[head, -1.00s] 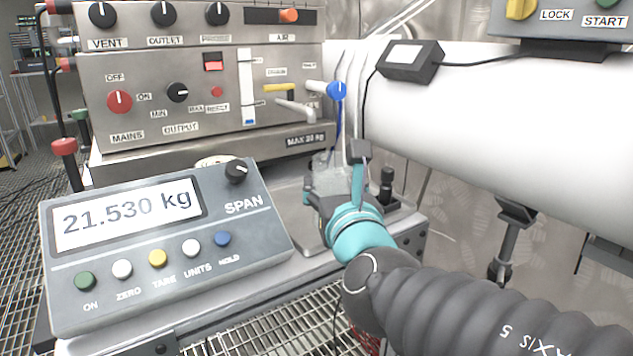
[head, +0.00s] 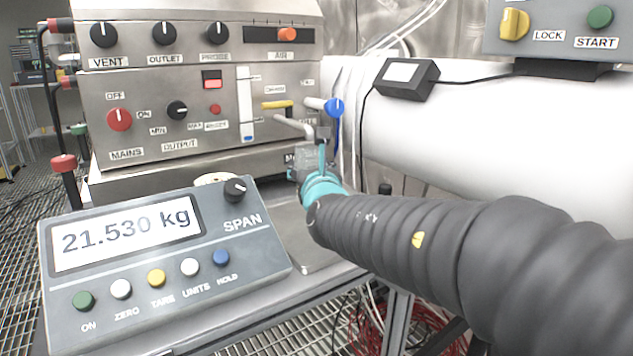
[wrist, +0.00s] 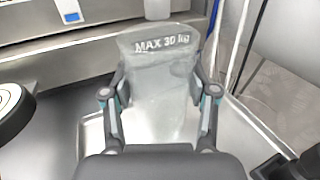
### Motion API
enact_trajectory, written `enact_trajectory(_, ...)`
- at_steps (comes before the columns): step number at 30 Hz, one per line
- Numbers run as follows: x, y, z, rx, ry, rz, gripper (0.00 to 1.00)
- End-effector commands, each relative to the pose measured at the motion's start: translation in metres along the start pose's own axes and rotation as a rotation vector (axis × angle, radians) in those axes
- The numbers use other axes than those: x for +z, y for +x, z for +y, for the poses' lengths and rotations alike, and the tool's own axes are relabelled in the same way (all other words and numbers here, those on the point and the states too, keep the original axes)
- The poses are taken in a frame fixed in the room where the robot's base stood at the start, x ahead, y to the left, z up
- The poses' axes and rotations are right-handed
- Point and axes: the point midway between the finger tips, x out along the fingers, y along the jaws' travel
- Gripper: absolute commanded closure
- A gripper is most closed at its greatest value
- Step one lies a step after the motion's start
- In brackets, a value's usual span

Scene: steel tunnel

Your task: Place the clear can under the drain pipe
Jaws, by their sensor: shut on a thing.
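The clear can (wrist: 158,100) is between the fingers of my gripper (wrist: 159,84) in the wrist view, upright; the MAX 30 kg label shows through it. In the head view the can (head: 307,155) is a small see-through shape at the far end of my gripper (head: 318,172), mostly hidden by it. The drain pipe (head: 296,125) is a grey bent tube coming out of the steel panel, its end just above the can. In the wrist view a pale spout end (wrist: 157,9) shows beyond the can's top. I cannot tell whether the can touches the plate below.
A steel weighing plate (head: 300,235) lies below, largely bare. The scale display (head: 150,240) reads 21.530 kg at front left. A blue-handled valve (head: 334,108) and hanging tubes are right of the pipe. A large white cylinder (head: 450,140) fills the right.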

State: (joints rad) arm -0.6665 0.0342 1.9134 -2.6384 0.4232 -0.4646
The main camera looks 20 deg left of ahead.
Motion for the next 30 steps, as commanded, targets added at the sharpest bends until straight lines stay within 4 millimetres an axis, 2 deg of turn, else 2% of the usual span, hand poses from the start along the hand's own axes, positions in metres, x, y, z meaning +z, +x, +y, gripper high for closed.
enact_trajectory(1, -0.001, 0.007, -0.001, -0.001, -0.001, 0.002, 0.83)
enact_trajectory(5, -0.024, 0.005, 0.000, -0.001, -0.001, 0.005, 0.83)
enact_trajectory(9, -0.035, 0.004, -0.001, -0.001, 0.000, 0.003, 0.83)
enact_trajectory(23, -0.040, 0.004, 0.000, -0.001, 0.000, 0.001, 0.83)
enact_trajectory(24, -0.039, 0.004, 0.000, -0.001, 0.000, 0.001, 0.34)
enact_trajectory(26, -0.038, 0.004, 0.000, -0.001, 0.000, 0.001, 0.19)
enact_trajectory(30, -0.038, 0.004, 0.000, -0.001, 0.000, 0.001, 0.17)
